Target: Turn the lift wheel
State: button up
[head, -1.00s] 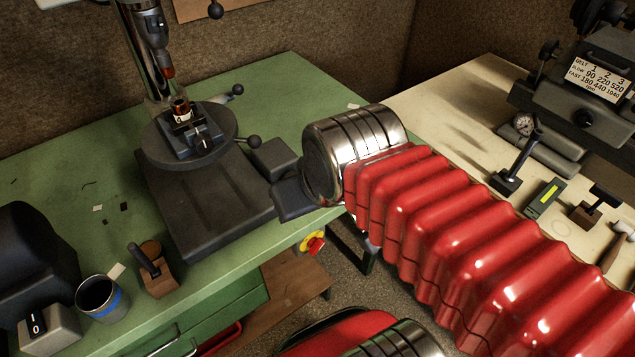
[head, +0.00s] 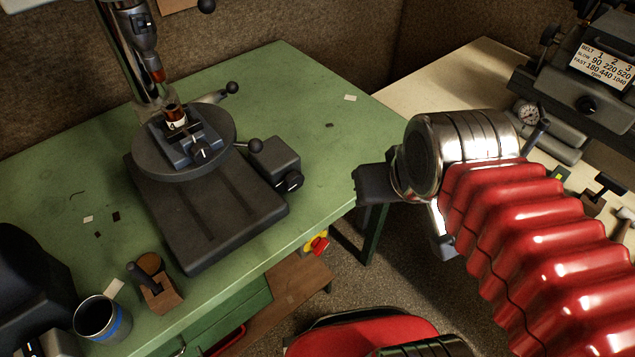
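The drill press (head: 205,215) stands on the green bench, with a round table (head: 150,157) above its dark base. Ball-ended handles (head: 254,146) stick out beside this table. A small dark box with a round black knob (head: 290,181) sits at the base's right side. I cannot tell which of these, if any, is the lift wheel. My gripper (head: 408,215) hangs off the bench's right edge, right of the knob and apart from it. Its two dark fingers are spread with nothing between them. My chrome wrist and red-sleeved arm come in from the right.
A blue-banded cup (head: 102,318) and a wooden block (head: 158,292) with a dark handle stand at the front left of the green bench (head: 305,95). A red-and-yellow button (head: 318,243) sits below its edge. A cream bench (head: 455,85) with a machine is at right.

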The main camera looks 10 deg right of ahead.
aim_at(292, 181)
jog(key=z, duration=0.15)
jog(key=k, duration=1.2)
jog(key=u, duration=1.1)
jog(key=i, duration=1)
jog(key=u, duration=0.05)
